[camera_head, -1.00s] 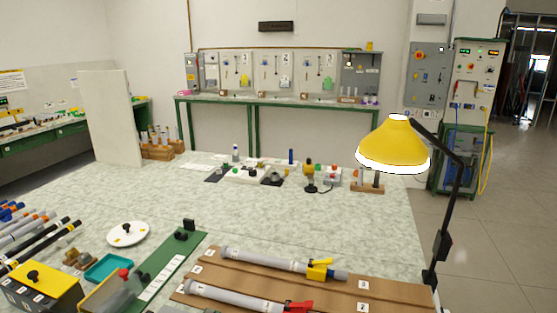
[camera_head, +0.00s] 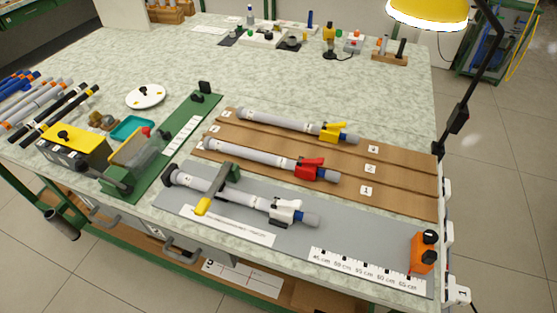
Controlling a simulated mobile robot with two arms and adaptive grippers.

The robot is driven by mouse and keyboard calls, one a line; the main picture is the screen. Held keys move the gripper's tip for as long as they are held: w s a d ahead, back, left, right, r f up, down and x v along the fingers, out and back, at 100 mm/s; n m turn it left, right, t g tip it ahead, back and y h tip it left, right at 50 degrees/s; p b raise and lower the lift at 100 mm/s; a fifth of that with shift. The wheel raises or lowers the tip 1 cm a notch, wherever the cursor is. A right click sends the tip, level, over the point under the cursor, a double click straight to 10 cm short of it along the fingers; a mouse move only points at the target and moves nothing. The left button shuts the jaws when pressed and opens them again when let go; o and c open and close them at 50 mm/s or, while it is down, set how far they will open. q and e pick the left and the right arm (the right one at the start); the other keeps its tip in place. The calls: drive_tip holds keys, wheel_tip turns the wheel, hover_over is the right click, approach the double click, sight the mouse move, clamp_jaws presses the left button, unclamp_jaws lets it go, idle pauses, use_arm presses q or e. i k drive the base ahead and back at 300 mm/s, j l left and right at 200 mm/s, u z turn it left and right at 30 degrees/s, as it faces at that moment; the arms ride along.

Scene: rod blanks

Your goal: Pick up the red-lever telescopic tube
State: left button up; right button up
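The red-lever telescopic tube (camera_head: 262,158) lies in the middle groove of a brown grooved board (camera_head: 405,185). It is grey, with its red lever clamp (camera_head: 309,168) near the right end and a blue-grey tip beyond it. A tube with a yellow lever (camera_head: 283,122) lies in the groove behind it. A tube with a white lever (camera_head: 240,198) lies in front, on a grey mat with a green clamp across it. Neither of my grippers is in view.
An orange block (camera_head: 424,252) stands at the right front by a centimetre scale (camera_head: 365,272). A green base (camera_head: 170,150) carries a clear box at left. Several rods (camera_head: 50,110) lie at far left. A yellow lamp (camera_head: 428,12) stands at right.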

sight(304, 172)
drive_tip(key=j+z, duration=0.3)
drive_tip(key=k+j+z, duration=0.1)
drive_tip(key=j+z, duration=0.2)
drive_tip(key=j, duration=0.15)
drive_tip(key=k+j+z, duration=0.1)
drive_tip(key=j+z, duration=0.2)
drive_tip(key=k+j, duration=0.05)
drive_tip(key=j, duration=0.05)
